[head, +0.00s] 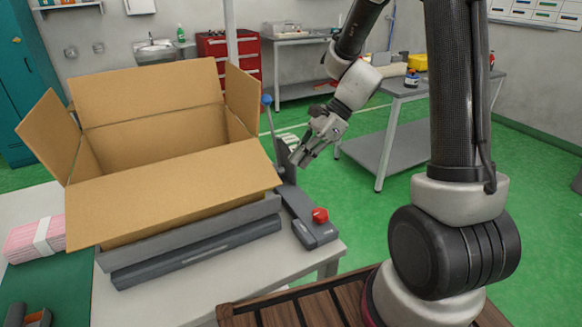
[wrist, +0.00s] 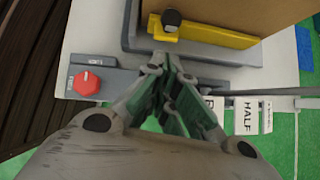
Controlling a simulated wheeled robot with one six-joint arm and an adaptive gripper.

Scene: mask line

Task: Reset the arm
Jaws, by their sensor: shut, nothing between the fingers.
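My gripper (head: 303,156) is at the end of my raised arm, in the air just right of the open cardboard box and above the end of the grey machine. In the wrist view my gripper (wrist: 165,62) points toward the machine, its fingers meeting at the tips with nothing between them. It appears apart from the box and the machine.
The open cardboard box (head: 165,205) stands on a grey machine (head: 195,250) with a red knob (head: 320,215) and a blue-topped lever (head: 267,100). A pink bundle (head: 35,240) lies left on the table. A grey workbench (head: 400,90) stands behind my arm. Green floor between is clear.

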